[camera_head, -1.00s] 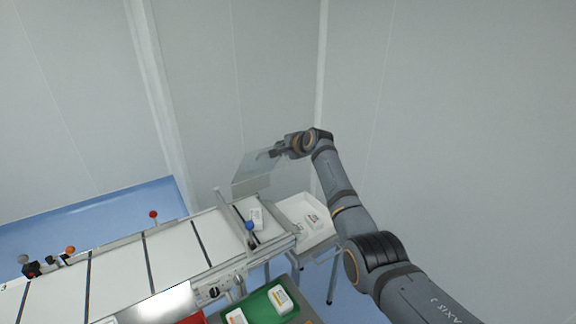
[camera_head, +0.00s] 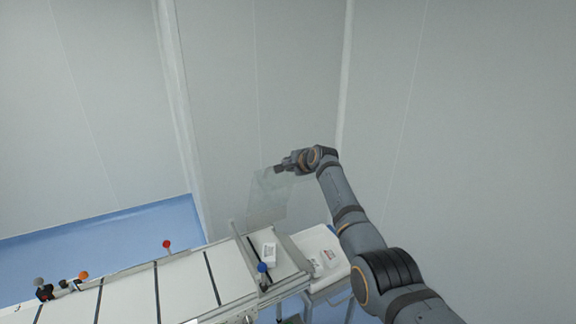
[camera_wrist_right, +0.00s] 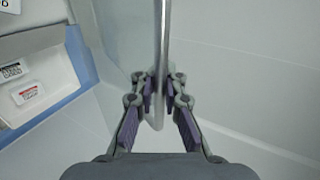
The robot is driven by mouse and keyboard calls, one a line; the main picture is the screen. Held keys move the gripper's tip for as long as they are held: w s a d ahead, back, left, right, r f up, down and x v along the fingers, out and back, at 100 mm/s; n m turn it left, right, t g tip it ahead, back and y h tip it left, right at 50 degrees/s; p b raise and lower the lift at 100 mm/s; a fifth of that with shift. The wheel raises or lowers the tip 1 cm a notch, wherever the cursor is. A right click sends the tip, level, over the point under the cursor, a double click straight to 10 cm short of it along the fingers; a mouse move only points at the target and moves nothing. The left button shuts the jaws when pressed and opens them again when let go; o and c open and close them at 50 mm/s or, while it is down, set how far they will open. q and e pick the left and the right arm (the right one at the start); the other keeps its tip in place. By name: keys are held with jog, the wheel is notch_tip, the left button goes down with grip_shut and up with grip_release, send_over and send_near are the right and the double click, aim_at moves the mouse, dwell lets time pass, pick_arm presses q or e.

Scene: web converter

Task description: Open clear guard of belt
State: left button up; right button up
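The clear guard (camera_head: 268,198) is a see-through panel standing up over the right end of the conveyor belt (camera_head: 185,287). In the head view it looks raised and nearly upright, with its lower edge near the belt's frame. My right gripper (camera_head: 280,168) is at the guard's upper right edge. My left gripper is not in view.
A white box (camera_head: 269,254) lies on the belt under the guard. A white tray (camera_head: 338,275) with white packs is at the belt's right end. Plain walls stand behind.

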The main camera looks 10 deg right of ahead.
jog(key=o, duration=0.5)
jog(key=shift+s+d+r, duration=0.1)
jog(key=shift+d+r, duration=0.05)
jog(key=shift+r, duration=0.1)
jog(key=shift+f, duration=0.1)
jog(key=v, duration=1.2)
jog(key=shift+s, duration=0.1)
jog(key=shift+f, duration=0.1)
